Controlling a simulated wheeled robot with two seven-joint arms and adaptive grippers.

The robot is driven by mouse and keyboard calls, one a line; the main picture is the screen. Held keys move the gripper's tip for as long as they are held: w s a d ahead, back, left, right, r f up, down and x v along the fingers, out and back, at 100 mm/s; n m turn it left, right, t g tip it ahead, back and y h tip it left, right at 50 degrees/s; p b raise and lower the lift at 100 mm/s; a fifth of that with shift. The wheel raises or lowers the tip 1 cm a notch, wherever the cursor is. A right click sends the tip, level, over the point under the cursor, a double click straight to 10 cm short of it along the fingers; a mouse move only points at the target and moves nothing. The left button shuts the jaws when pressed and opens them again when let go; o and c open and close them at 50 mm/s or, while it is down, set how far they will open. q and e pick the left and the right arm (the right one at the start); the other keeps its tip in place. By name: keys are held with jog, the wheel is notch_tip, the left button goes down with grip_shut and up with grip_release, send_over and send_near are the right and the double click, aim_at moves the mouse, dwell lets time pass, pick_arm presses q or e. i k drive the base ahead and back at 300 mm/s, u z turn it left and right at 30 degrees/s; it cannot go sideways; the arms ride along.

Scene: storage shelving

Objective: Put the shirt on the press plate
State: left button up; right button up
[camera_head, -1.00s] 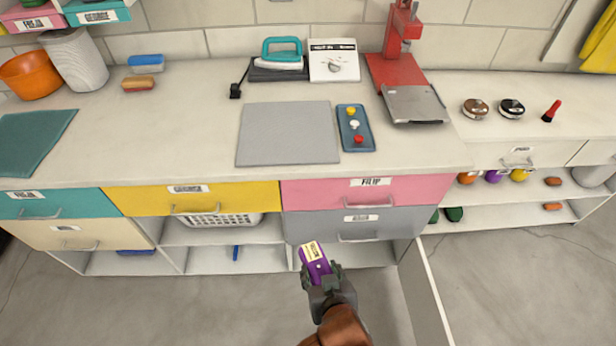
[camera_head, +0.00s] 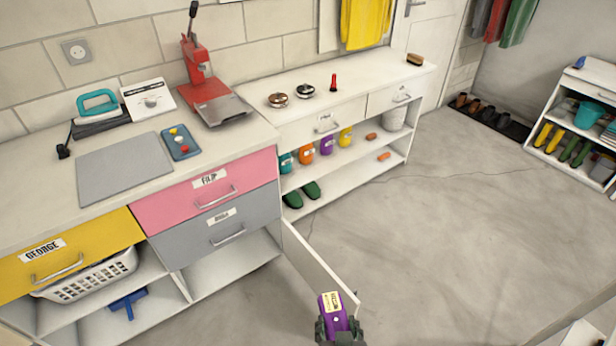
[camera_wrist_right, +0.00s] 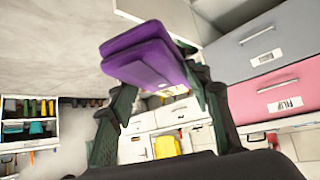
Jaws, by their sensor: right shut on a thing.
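A folded purple shirt (camera_head: 333,310) with a pale yellow label is held in my right gripper (camera_head: 338,330), low in the head view in front of the open cabinet door. In the right wrist view the shirt (camera_wrist_right: 148,60) sits between the two dark fingers (camera_wrist_right: 155,90), which are shut on it. The red press (camera_head: 197,60) stands at the back of the white counter, its handle raised. Its grey press plate (camera_head: 224,109) is bare and lies well away from my gripper, up and to the left. My left gripper is out of view.
An open white door (camera_head: 318,268) juts out near my gripper.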

aim_at(222, 107)
jog(key=z, duration=0.35)
jog(key=k, duration=0.5)
jog(key=z, duration=0.5)
jog(key=i, duration=1.1)
jog(key=u, duration=1.25)
jog(key=i, duration=0.75)
jog(key=u, duration=0.8)
